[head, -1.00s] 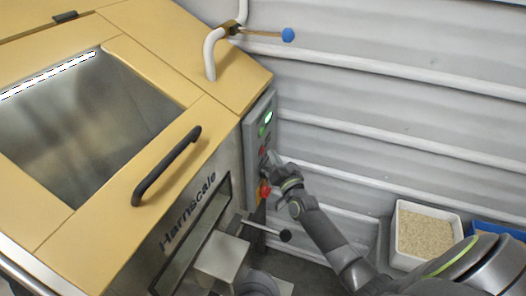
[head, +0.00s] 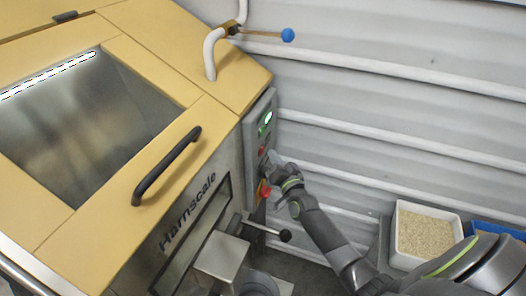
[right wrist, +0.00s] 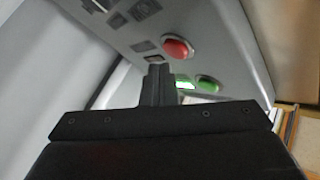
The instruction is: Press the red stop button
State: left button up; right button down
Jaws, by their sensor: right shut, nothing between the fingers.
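The red stop button (right wrist: 177,49) is a round, domed red button on the grey control panel (right wrist: 228,38), seen in the right wrist view. It shows small in the head view (head: 263,151), just above my right gripper (head: 271,160). My right gripper is shut and empty. In the right wrist view its fingertips (right wrist: 158,69) are close to the panel, below and left of the red button in the picture. I cannot tell whether they touch the panel. A green button (right wrist: 207,84) sits beside the red one. My left gripper is not in view.
A larger red-orange knob (head: 263,189) is lower on the panel, near my right gripper. A black-knobbed lever (head: 285,235) sticks out below. The yellow-topped hopper (head: 100,215) fills the left. A corrugated wall (head: 400,105) stands behind; a white bin (head: 425,235) is at right.

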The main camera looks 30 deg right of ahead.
jog(key=shift+w, duration=0.1)
dwell(0.3)
jog(key=shift+w+a, duration=0.25)
jog(key=shift+a, duration=0.05)
jog(key=shift+w+a, duration=0.25)
jog(key=shift+w, duration=0.05)
dwell(0.8)
jog(key=shift+s+d, duration=0.55)
jog(key=shift+s, duration=0.1)
jog(key=s+d, duration=0.3)
jog(key=shift+s+d, duration=0.1)
jog(key=shift+s, duration=0.3)
dwell(0.4)
dwell(0.6)
